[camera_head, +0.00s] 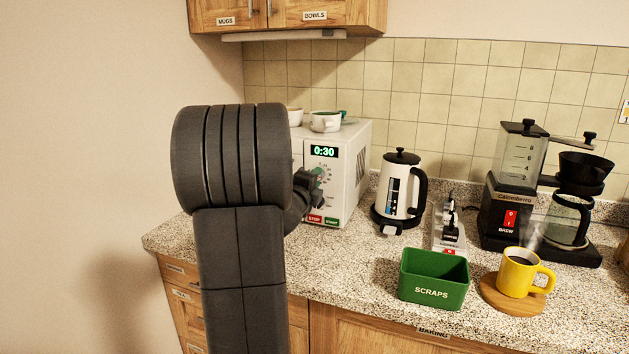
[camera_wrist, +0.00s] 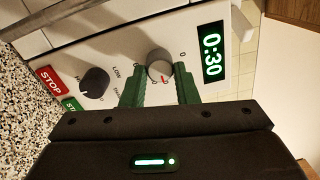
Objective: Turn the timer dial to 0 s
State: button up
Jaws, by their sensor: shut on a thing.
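The timer dial (camera_wrist: 159,62) is a round light-grey knob with a red mark on the microwave's front panel. In the wrist view it sits between the two green fingers of my gripper (camera_wrist: 158,73), which is shut on it. The red mark points toward my gripper's palm. The green display (camera_wrist: 211,55) beside the dial reads 0:30; it also reads 0:30 in the head view (camera_head: 324,151). The white microwave (camera_head: 351,178) stands at the back left of the counter. In the head view my gripper (camera_head: 316,178) is at its panel, and my arm hides the dial and the microwave's left part.
A black power knob (camera_wrist: 94,82) and a red STOP button (camera_wrist: 50,81) share the panel.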

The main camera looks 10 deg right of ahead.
jog(key=shift+r+n+y+p, duration=0.1)
jog(key=shift+n+y+p, duration=0.2)
jog(key=shift+n+p, duration=3)
jog(key=shift+r+n+y+p, duration=0.1)
jog(key=shift+n+y+p, duration=0.45)
jog(key=shift+n, duration=5.25)
jog(key=shift+f+h+p, duration=0.1)
jog(key=shift+h+p, duration=0.2)
jog(key=shift+h, duration=0.15)
jog(key=o, duration=1)
jog(key=b+v, duration=0.1)
jog(key=v, duration=1.3)
jog(key=shift+b, duration=0.4)
